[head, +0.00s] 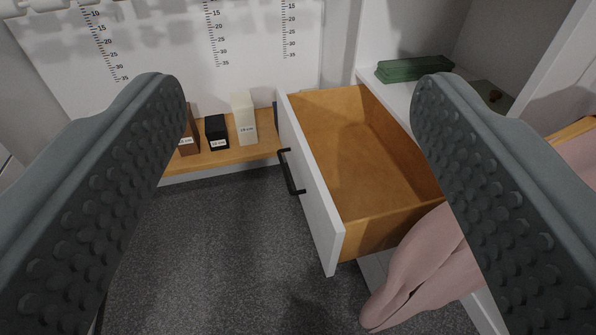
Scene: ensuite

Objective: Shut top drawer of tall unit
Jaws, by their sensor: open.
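The top drawer (358,150) stands pulled out, its wooden inside empty. Its white front (311,185) faces left and carries a black bar handle (290,172). The tall unit (402,97) is at the right, partly hidden by my gripper. My gripper (298,95) is open, its two grey studded fingers on either side of the picture. Nothing is between the fingertips that they touch, as far as I can see. The drawer shows in the gap between them, beyond the tips.
A pink cloth (425,265) hangs beside the drawer's near side. A folded green cloth (414,68) lies on the unit's surface. A low wooden ledge (226,153) at the back holds several labelled blocks, including a cream one (244,117). Grey floor (215,240) is clear left of the drawer.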

